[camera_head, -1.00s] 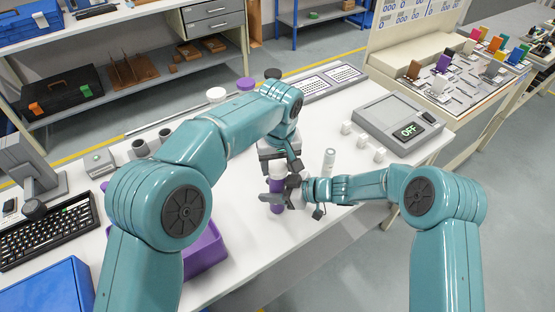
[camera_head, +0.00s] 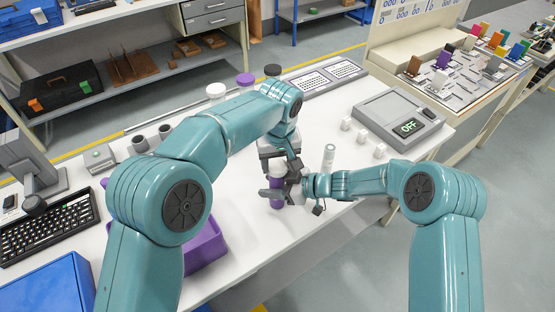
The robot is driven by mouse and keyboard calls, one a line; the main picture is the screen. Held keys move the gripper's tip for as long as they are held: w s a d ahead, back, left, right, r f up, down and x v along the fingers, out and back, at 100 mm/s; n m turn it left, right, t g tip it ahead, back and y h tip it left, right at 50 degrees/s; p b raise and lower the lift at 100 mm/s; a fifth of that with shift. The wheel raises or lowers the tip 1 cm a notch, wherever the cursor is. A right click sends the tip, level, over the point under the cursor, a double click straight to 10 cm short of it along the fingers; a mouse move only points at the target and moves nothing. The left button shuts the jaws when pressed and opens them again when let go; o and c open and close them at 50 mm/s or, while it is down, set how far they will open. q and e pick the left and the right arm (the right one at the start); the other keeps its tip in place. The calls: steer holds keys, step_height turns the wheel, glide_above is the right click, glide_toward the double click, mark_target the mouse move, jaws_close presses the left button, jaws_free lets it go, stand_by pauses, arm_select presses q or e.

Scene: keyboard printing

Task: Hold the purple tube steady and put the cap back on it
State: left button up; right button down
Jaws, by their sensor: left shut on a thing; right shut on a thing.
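The purple tube (camera_head: 277,202) stands upright on the white table near its front edge. My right gripper (camera_head: 275,188) reaches in from the right and is shut around the tube's upper part. A white cap (camera_head: 276,170) shows just above the tube, largely hidden by the grippers. My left gripper (camera_head: 279,162) comes down from above and is shut on the cap. The cap sits in line with the tube's top; whether it touches or is seated on it cannot be told.
A white-capped tube (camera_head: 329,157) and several small white blocks (camera_head: 363,137) stand to the right, before a grey device reading OFF (camera_head: 395,115). A purple bin (camera_head: 205,247) and a black keyboard (camera_head: 48,225) are at left. Bare table lies in front of the tube.

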arm_select(q)
steer(key=m, duration=0.5)
steer(key=shift+a+h, duration=0.15)
steer(key=shift+h, duration=0.15)
steer(key=m, duration=0.5)
steer(key=shift+a, duration=0.1)
steer(key=m, duration=0.4)
steer(key=shift+w+f+m+g+h, duration=0.1)
steer(key=shift+w+m+g+h, duration=0.05)
steer(key=shift+m+g+h, duration=0.25)
steer(key=m, duration=0.4)
steer(key=shift+m+g, duration=0.3)
steer(key=m, duration=0.5)
steer(key=shift+w+g, duration=0.15)
steer(key=shift+g, duration=0.15)
steer(key=m, duration=0.5)
steer(key=shift+w, duration=0.1)
steer(key=m, duration=0.5)
steer(key=shift+g+y, duration=0.4)
steer(key=m, duration=0.4)
steer(key=shift+m+y, duration=0.3)
